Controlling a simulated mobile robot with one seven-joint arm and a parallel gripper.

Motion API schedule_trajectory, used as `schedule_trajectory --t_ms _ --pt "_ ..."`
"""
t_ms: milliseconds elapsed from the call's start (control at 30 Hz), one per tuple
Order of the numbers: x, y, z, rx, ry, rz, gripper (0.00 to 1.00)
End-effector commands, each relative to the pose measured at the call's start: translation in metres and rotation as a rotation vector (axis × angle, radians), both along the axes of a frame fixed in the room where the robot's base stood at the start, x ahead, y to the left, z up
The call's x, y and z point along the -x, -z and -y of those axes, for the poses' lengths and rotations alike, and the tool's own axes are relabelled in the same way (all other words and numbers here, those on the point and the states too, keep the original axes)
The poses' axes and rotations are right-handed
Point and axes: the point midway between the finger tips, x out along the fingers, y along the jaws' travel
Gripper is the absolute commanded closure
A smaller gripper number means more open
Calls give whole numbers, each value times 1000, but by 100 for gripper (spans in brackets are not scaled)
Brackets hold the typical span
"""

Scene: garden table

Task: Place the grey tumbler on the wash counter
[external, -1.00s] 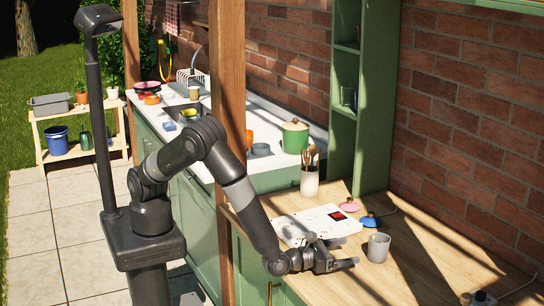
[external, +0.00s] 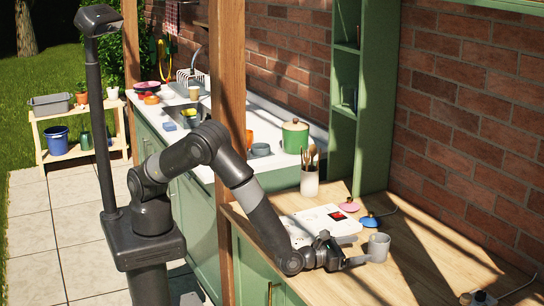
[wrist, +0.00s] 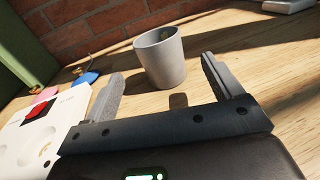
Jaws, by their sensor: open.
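The grey tumbler (external: 378,247) stands upright on the wooden counter (external: 430,262). It also shows in the wrist view (wrist: 160,57), ahead of the fingers and between their lines. My gripper (external: 356,259) is open and empty, low over the wood, with its fingertips close to the tumbler's near side.
A white panel with a red square (external: 335,216) lies left of the tumbler. Pink (external: 347,206) and blue (external: 371,221) items lie behind it. A utensil crock (external: 309,182) stands near the post (external: 231,90). A green pot (external: 295,136) and bowls occupy the wash counter.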

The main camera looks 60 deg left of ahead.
Motion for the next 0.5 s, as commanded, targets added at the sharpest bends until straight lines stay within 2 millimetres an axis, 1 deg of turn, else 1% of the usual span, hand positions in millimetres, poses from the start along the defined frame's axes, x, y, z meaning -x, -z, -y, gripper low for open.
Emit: schedule_trajectory --t_ms 33,100,267,500 --pt "-8 1 1 0 -2 1 15" --pt "-16 1 4 0 0 0 15" --pt "-26 0 6 0 0 0 15" --pt "-61 0 13 -1 -1 0 15"
